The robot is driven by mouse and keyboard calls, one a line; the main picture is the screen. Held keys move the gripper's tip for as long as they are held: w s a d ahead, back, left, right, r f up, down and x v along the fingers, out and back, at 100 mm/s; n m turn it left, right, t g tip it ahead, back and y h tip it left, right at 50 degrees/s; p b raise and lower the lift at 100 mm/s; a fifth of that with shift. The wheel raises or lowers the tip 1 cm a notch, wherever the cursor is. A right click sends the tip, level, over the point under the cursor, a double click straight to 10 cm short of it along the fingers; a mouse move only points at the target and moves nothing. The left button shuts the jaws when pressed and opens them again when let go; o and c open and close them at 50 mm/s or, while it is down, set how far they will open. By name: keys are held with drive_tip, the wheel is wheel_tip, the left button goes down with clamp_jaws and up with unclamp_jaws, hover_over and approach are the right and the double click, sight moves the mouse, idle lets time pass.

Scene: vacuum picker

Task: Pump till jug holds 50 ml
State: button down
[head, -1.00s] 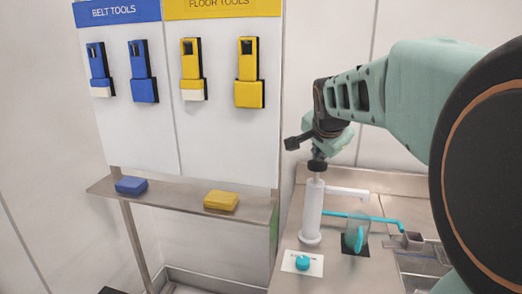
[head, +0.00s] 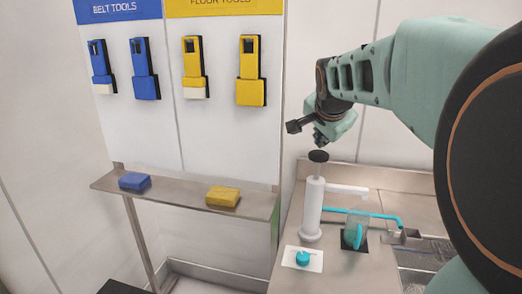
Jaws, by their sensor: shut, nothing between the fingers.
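The white pump (head: 313,212) stands upright on the steel counter, with a spout pointing right. Its black knob (head: 318,156) is up, with a length of pale rod showing below it. The clear jug (head: 353,222) with a teal handle stands on a dark square pad under the spout's end. It looks teal-tinted low down, but I cannot read its level or any marks. My gripper (head: 321,142) is shut and empty, pointing down just above the knob. I cannot tell whether a small gap separates them.
A round teal cap (head: 302,258) sits on a white card in front of the pump. A teal tube (head: 385,216) runs right towards the sink (head: 425,255). Blue (head: 134,181) and yellow (head: 222,196) blocks lie on the left shelf, below hanging tools.

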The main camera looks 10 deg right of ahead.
drive_tip(key=shift+r+p, duration=1.5)
drive_tip(key=shift+r, duration=1)
drive_tip(key=shift+d, duration=0.1)
